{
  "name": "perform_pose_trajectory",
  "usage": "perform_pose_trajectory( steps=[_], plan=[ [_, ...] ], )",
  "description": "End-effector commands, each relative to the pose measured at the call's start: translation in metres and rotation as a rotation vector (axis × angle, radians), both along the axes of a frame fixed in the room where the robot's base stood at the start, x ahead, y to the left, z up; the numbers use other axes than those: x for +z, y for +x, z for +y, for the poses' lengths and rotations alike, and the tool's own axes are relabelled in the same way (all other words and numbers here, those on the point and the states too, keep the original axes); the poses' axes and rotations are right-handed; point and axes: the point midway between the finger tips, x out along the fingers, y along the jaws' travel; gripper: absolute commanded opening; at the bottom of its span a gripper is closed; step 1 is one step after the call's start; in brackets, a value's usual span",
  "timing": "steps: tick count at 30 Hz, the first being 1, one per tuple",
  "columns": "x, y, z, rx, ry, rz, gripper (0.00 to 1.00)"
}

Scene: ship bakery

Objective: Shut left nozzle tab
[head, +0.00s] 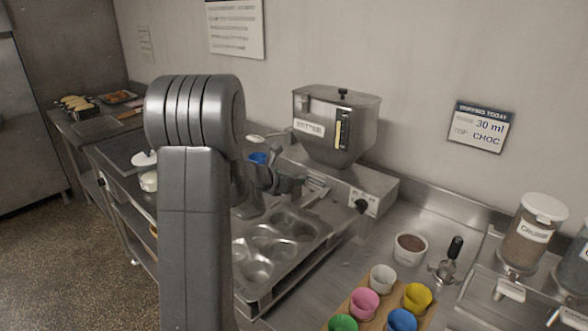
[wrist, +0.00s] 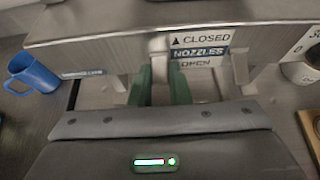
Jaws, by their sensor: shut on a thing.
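The steel batter dispenser (head: 362,112) stands against the wall, and its front panel (wrist: 105,33) crosses the wrist view. A label on it reads CLOSED with an upward triangle, NOZZLES, and OPEN below. The pale left nozzle tab (wrist: 160,45) is left of the label; the right nozzle tab (wrist: 239,66) is right of it and reaches lower in the picture. My gripper (wrist: 158,82) has its green fingers either side of the left tab, shut on it. The tab's lower part is hidden between the fingers. In the head view my arm partly hides my gripper (head: 288,185).
A muffin tin (head: 292,222) sits on the counter before the dispenser. A blue mug (wrist: 35,72) is at left in the wrist view. Coloured cups, including a pink one (head: 364,304), and a brown-filled bowl (head: 410,246) stand at right.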

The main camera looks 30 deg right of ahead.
Motion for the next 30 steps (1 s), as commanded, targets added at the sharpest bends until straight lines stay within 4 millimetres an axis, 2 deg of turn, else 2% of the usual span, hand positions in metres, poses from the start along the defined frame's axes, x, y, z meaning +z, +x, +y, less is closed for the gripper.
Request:
perform_pose_trajectory(
  steps=[1,2,18,30],
  plan=[
    [0.0105,0.0006,-0.0002,0.001,0.030,0.008,0.00],
    [0.0112,0.0004,-0.0004,0.000,0.046,0.013,0.00],
    [0.0138,0.0020,-0.0043,0.001,0.272,0.078,0.00],
    [0.0155,0.0024,-0.0064,0.000,0.366,0.106,0.00]
  ],
)
